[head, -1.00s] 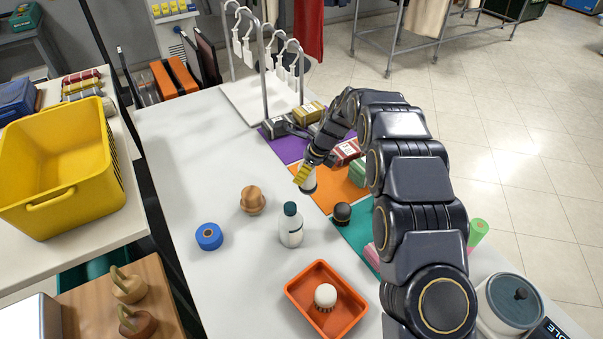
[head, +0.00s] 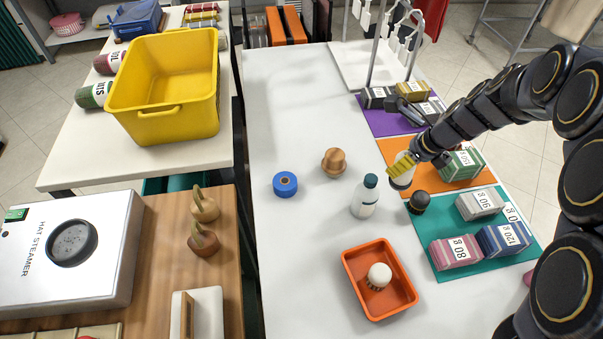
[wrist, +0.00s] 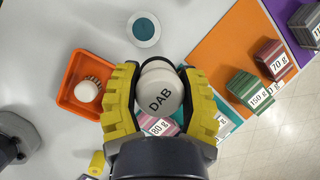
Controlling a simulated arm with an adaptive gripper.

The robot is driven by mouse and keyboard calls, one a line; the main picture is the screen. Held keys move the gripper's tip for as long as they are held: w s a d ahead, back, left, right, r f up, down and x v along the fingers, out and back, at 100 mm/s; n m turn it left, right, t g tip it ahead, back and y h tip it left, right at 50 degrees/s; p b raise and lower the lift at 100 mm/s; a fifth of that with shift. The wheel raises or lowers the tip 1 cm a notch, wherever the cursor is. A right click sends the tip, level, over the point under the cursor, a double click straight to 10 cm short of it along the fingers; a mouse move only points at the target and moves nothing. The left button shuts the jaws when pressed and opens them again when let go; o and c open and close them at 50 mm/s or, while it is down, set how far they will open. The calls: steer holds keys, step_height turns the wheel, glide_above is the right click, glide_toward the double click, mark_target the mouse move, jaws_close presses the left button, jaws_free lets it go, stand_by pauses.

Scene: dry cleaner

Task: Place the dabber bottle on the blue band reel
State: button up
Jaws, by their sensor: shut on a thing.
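My gripper (head: 402,170) is shut on the white dabber bottle (head: 403,181), at the edge of the orange mat. In the wrist view the dabber bottle (wrist: 160,92) is seen end-on, marked DAB, between the yellow fingers of my gripper (wrist: 160,95). I cannot tell how far its base is above the surface. The blue band reel (head: 285,184) lies flat on the white counter, to the left of my gripper. Its top looks free. It does not show in the wrist view.
A white bottle with a teal cap (head: 365,195) stands between my gripper and the reel. A wooden knob (head: 334,162) stands beside the reel. A black round object (head: 419,202) is close below my gripper. An orange tray (head: 352,277) holds a white-topped brush (head: 379,276).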

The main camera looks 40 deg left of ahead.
step_height(320, 180, up, 8)
steer(key=shift+w+f, duration=0.1)
steer(key=shift+f, duration=0.1)
steer(key=s+a, duration=1.4)
steer(key=s, duration=0.2)
glide_above(283, 179)
steer(key=shift+y, duration=0.3)
step_height(283, 179, down, 16)
steer(key=shift+r, duration=0.1)
steer(key=shift+f, duration=1.4)
